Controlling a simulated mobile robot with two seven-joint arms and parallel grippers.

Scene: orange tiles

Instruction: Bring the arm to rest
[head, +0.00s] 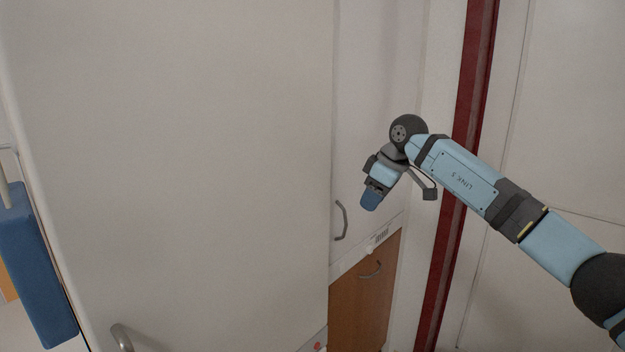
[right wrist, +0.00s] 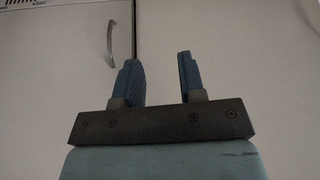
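My right arm reaches in from the right in the head view, bent at the wrist. Its gripper (head: 371,198) points down in front of the white cabinet front, left of the dark red strip. In the right wrist view the two blue fingers (right wrist: 160,78) stand apart with nothing between them, so the right gripper is open and empty. Pale panels fill the space beyond the fingers. My left gripper is in neither view.
A large white door (head: 180,150) fills the left of the head view, with a grey handle (head: 122,338) low down. A curved handle (head: 341,220) is close to my right gripper, above a brown wooden front (head: 362,305). A blue padded object (head: 38,265) is at far left.

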